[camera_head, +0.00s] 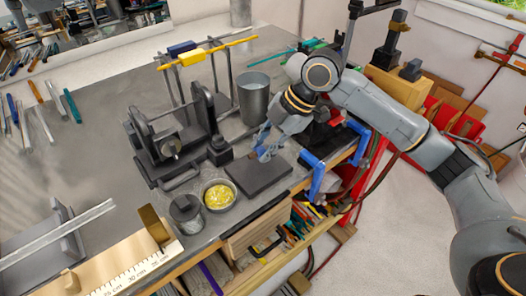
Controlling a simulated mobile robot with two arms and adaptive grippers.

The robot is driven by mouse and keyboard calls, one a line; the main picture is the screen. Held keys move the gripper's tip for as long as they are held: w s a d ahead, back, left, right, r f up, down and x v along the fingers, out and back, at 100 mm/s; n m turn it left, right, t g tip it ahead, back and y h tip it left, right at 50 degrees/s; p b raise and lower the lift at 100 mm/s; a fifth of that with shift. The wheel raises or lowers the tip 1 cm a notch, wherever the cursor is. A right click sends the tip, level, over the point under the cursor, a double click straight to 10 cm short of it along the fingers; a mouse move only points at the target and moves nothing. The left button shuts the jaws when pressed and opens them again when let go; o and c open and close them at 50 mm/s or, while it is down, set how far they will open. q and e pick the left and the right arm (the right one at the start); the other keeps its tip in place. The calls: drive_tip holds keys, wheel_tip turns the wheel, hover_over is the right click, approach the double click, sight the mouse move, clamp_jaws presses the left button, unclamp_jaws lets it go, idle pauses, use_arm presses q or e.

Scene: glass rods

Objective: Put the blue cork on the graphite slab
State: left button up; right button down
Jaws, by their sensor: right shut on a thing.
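The graphite slab (250,182) is a dark flat square lying on the bench near its front edge. My right gripper (266,150) reaches in from the right and points down over the slab's back part. It is shut on a small blue thing, the blue cork (264,157). The fingers partly hide the cork, and I cannot tell whether it touches the slab. My left gripper is not in view.
A grey metal beaker (253,98) stands just behind the gripper. A bowl of yellow bits (219,196) and a grey cup (187,211) stand left of the slab. A dark stand (160,150) is further left. Blue clamps (316,177) grip the right bench edge.

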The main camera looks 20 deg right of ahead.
sight(257, 167)
drive_tip(key=shift+w+a+f, duration=0.1)
drive_tip(key=shift+w+f, duration=0.2)
drive_tip(key=shift+f, duration=0.05)
wheel_tip(257, 167, down, 2)
drive_tip(key=shift+w+f+p, duration=0.1)
drive_tip(key=shift+f+p, duration=0.05)
drive_tip(key=shift+p, duration=0.75)
drive_tip(key=shift+f, duration=0.55)
drive_tip(key=shift+f, duration=0.1)
drive_tip(key=shift+f, duration=0.25)
drive_tip(key=shift+s+f, duration=0.2)
drive_tip(key=shift+f, duration=0.1)
drive_tip(key=c, duration=1.1)
unclamp_jaws()
drive_tip(key=shift+f, duration=0.1)
drive_tip(key=shift+w, duration=0.15)
